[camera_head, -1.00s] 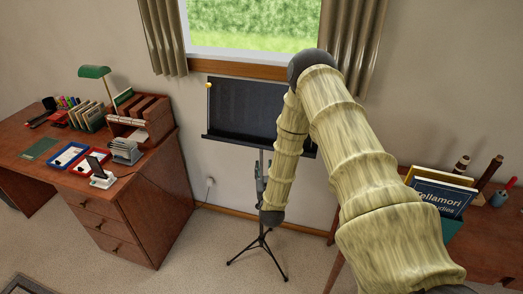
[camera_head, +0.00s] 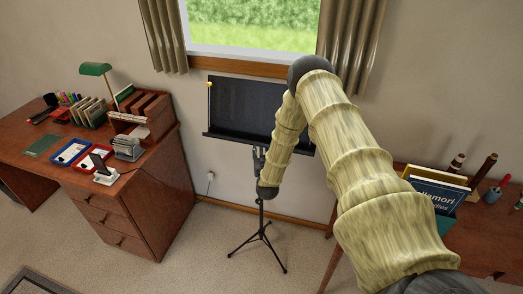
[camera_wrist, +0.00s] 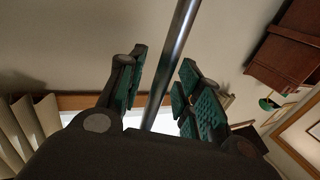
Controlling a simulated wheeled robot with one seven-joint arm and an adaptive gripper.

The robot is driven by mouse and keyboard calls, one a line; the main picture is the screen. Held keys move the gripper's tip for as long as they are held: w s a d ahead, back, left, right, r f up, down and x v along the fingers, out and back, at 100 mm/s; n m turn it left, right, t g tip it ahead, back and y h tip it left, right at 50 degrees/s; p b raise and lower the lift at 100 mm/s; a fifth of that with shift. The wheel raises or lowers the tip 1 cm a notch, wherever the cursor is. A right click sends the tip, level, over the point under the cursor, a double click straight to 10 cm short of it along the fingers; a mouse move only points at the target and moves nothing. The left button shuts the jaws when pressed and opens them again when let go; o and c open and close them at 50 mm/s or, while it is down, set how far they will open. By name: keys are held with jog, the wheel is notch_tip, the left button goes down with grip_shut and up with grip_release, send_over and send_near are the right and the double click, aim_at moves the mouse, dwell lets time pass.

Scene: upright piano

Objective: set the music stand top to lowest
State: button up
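The music stand has a dark, flat top (camera_head: 240,107) with a ledge along its lower edge, in front of the wall below the window. Its thin pole (camera_head: 261,216) runs down to a black tripod base (camera_head: 262,235). My gripper (camera_head: 259,153) is just under the ledge, fingers pointing up, in line with the pole. In the wrist view the shiny metal pole (camera_wrist: 170,65) passes between the two teal-padded fingers of my gripper (camera_wrist: 162,62). The fingers are spread, with a gap beside the pole; I see no firm contact. My forearm hides the top's right part.
A wooden desk (camera_head: 150,190) with trays, books and a green lamp (camera_head: 95,70) stands at left. Another wooden surface (camera_head: 485,235) with books (camera_head: 440,190) is at right. Carpet around the tripod is clear.

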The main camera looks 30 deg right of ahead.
grip_shut()
notch_tip(320, 180, down, 16)
jog(key=b, duration=1.4)
jog(key=shift+f, duration=0.15)
jog(key=shift+s, duration=0.15)
grip_release()
jog(key=shift+f, duration=0.15)
